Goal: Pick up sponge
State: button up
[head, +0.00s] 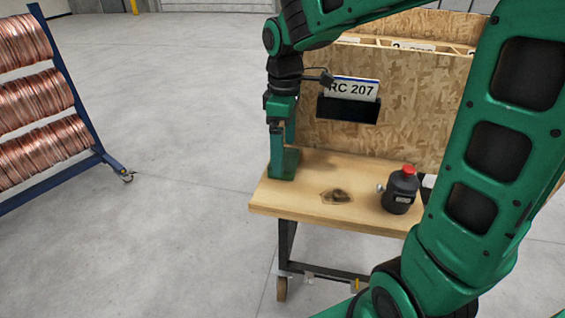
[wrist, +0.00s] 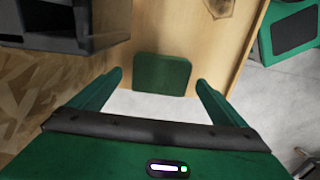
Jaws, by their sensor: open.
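The sponge is a dark green block with rounded corners. In the wrist view the sponge (wrist: 161,75) shows between and beyond my two fingertips, at the edge of the wooden table. In the head view a green block (head: 284,164), which looks like the sponge, is at the left end of the table, under my gripper (head: 286,142). My gripper points down and is open, with a finger on each side of the sponge in the wrist view (wrist: 160,78). I see a gap on both sides and cannot tell how far down the fingers reach.
The wooden table (head: 300,203) carries a black bottle with a red cap (head: 400,190) and has a dark knot-like mark. A chipboard panel behind it holds a black bin (head: 347,108) labelled RC 207. A rack of copper coils (head: 40,105) stands left; the floor between is clear.

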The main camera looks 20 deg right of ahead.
jog(key=shift+f, duration=0.85)
jog(key=c, duration=1.2)
jog(key=shift+r, duration=0.55)
jog(key=r, duration=0.3)
jog(key=shift+s+a+r, duration=0.25)
jog(key=shift+a+r, duration=0.05)
jog(key=shift+a, duration=0.1)
jog(key=s+a+r, duration=0.5)
jog(key=a+r, duration=0.1)
jog(key=a, duration=0.3)
jog(key=shift+s+r, duration=0.2)
jog(key=shift+s, duration=0.1)
